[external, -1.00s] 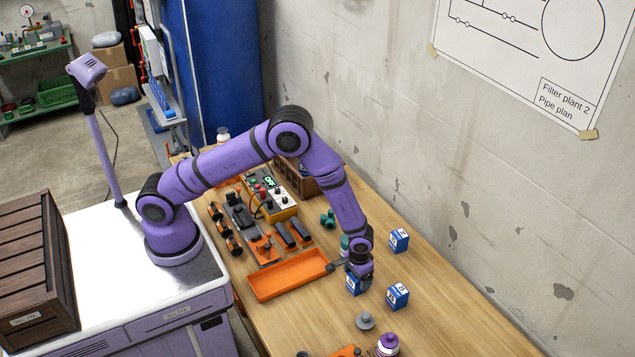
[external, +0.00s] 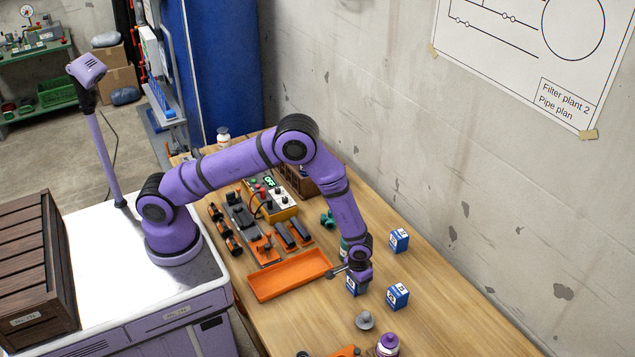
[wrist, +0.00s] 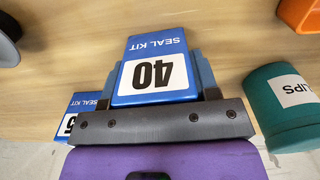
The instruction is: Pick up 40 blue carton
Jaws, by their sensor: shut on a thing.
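The blue carton marked 40 (wrist: 155,75), with a white label and "SEAL KIT" on it, sits between the two fingers of my gripper (wrist: 158,82) in the wrist view. The fingers are closed on its sides. In the external view my gripper (external: 358,272) points down over the carton (external: 354,288), whose upper part is hidden by it. The carton is at table level, right of the orange tray. I cannot tell whether it is clear of the table.
Two more blue cartons stand nearby, one at right (external: 397,297) and one farther back (external: 398,240). A second carton (wrist: 80,103) and a green canister (wrist: 280,105) are close in the wrist view. An orange tray (external: 262,289) lies left; a grey knob-like part (external: 364,320) lies in front.

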